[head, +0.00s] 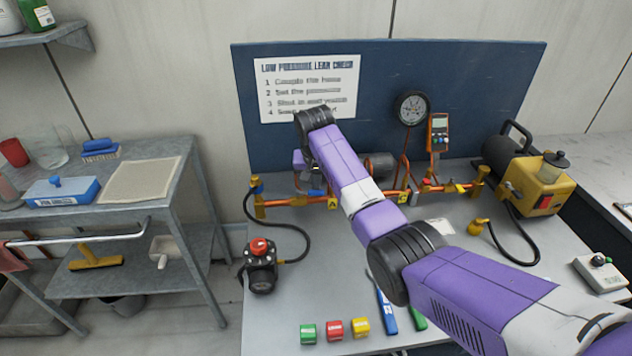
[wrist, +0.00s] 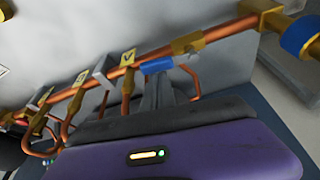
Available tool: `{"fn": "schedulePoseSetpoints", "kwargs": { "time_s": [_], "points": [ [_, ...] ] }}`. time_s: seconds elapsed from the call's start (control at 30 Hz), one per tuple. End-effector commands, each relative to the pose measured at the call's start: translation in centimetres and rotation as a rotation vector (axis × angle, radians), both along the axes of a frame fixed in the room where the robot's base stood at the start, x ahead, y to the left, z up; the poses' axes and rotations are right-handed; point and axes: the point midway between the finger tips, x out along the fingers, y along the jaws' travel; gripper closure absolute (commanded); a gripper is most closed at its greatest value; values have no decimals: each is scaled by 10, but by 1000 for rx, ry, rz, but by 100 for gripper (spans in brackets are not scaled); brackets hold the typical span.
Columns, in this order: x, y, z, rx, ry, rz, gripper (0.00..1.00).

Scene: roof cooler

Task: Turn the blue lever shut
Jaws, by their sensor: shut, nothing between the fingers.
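The blue lever (wrist: 157,66) sits beside the copper pipe (wrist: 222,39) at a brass valve body (wrist: 187,43) in the wrist view. It lies roughly along the pipe. My gripper's grey fingers (wrist: 165,88) are shut and empty, with their tips right at the lever; I cannot tell whether they touch it.
A blue-collared brass end fitting (head: 257,197) stands left of my gripper. A gauge (head: 411,108) and an orange meter (head: 438,132) rise behind the pipe. A black hose (head: 300,235) leads to a regulator (head: 260,268). A yellow pump (head: 533,188) stands at right.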

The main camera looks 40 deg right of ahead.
Motion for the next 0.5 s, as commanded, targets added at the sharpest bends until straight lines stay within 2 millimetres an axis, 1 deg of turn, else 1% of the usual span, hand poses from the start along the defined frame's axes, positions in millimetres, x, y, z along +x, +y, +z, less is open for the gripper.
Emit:
{"fn": "schedulePoseSetpoints", "kwargs": {
  "time_s": [0.37,0.5],
  "points": [
    [-3,3,0,1,2,-65,100],
    [-6,5,0,2,4,-120,100]
  ]
}}
